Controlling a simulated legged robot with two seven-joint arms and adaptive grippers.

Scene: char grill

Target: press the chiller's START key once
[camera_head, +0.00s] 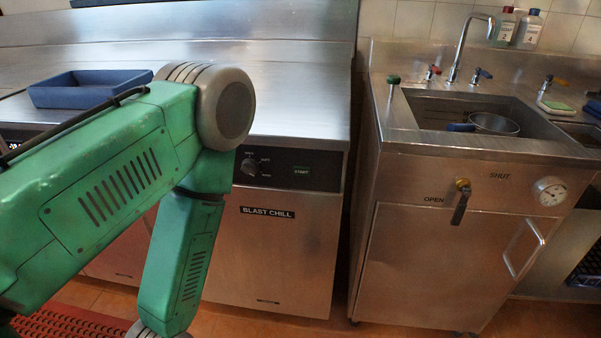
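The chiller (275,255) is a steel cabinet labelled BLAST CHILL, under the steel counter left of the sink unit. Its black control panel (277,182) has a dark dial (250,167) with small markings. The green-lettered START key (302,171) is to the right of the dial and in clear view. My green left arm comes in from the left, bends near the counter's front edge and runs down past the bottom of the picture. It hides the chiller's left part. Neither gripper shows.
A blue tray (88,88) lies on the counter at the left. The steel sink unit (450,260) stands at the right, with a pan (494,124), taps, an OPEN/SHUT lever (461,203) and a round gauge (550,191). A red mat (65,322) lies on the floor.

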